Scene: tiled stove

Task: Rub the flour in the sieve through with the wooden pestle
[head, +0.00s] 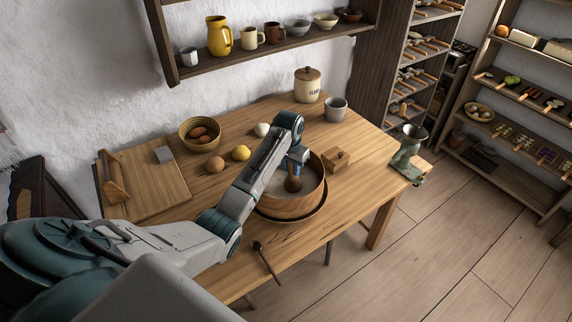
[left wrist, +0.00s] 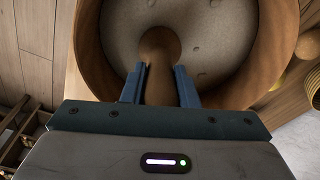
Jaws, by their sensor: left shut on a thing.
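The round wooden sieve (head: 312,201) stands on the table at its right half. Pale flour (left wrist: 210,40) with small lumps covers its inside in the left wrist view. The wooden pestle (head: 293,184) is inside the sieve, its rounded end over or on the flour; I cannot tell whether it touches. My left gripper (head: 296,160) reaches down into the sieve and is shut on the pestle, which also shows between the two fingers in the left wrist view (left wrist: 158,50). My right gripper is not in view.
A wider wooden rim (head: 312,214) shows under the sieve. A wooden box (head: 336,160), metal cup (head: 336,109), lidded flour jar (head: 307,86) and green grinder (head: 408,155) stand nearby. A dark spoon (head: 266,261) lies at the front edge. An egg bowl (head: 187,128) and board (head: 160,190) are left.

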